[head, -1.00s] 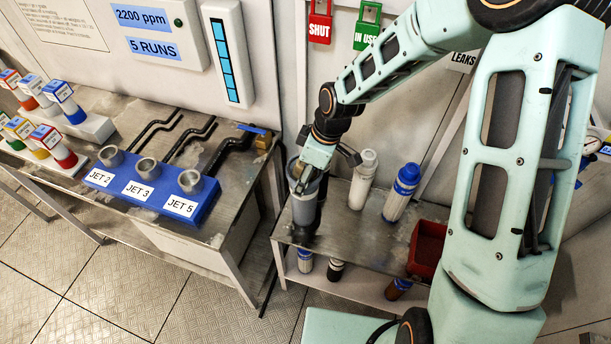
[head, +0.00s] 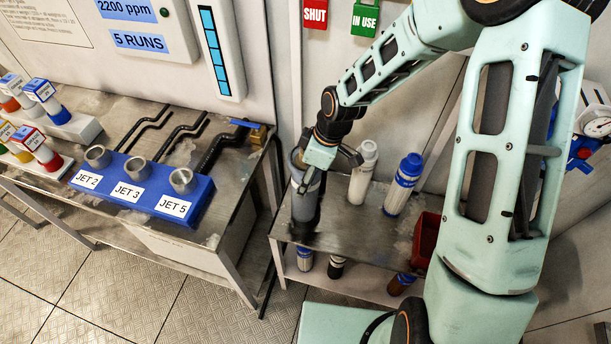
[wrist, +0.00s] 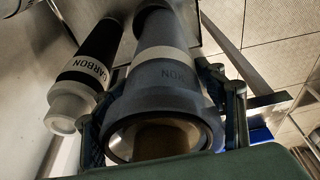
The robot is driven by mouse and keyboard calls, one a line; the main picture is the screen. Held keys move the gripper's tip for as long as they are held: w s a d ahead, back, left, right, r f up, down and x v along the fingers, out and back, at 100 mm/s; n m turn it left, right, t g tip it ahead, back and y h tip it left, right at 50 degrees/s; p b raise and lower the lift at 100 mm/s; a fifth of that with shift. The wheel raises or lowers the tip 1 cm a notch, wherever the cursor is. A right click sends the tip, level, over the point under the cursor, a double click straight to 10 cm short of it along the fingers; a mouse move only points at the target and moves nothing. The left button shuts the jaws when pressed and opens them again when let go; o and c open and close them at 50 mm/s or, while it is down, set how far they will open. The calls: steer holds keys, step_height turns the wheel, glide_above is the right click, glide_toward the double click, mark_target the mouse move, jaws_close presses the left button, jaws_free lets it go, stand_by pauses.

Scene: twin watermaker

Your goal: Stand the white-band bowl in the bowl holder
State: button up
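A grey bowl with a pale band (head: 305,205) stands upright at the left end of the small steel bench. My gripper (head: 322,160) is at the top of this bowl. In the wrist view its fingers (wrist: 163,120) are spread on both sides of the rim; firm contact does not show. The bowl's foot is in shadow, and I cannot make out a separate bowl holder there.
A white bottle (head: 363,172) and a blue-topped bottle (head: 404,183) stand right of the bowl. A red bin (head: 426,238) is further right. A dark cartridge marked CARBON (wrist: 88,70) shows beside the bowl. The blue jet block (head: 145,190) is on the left bench.

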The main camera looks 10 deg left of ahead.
steer(key=o, duration=0.4)
steer(key=shift+s+f, duration=0.2)
steer(key=shift+f, duration=0.2)
steer(key=shift+r, duration=0.15)
steer(key=shift+w+r, duration=0.1)
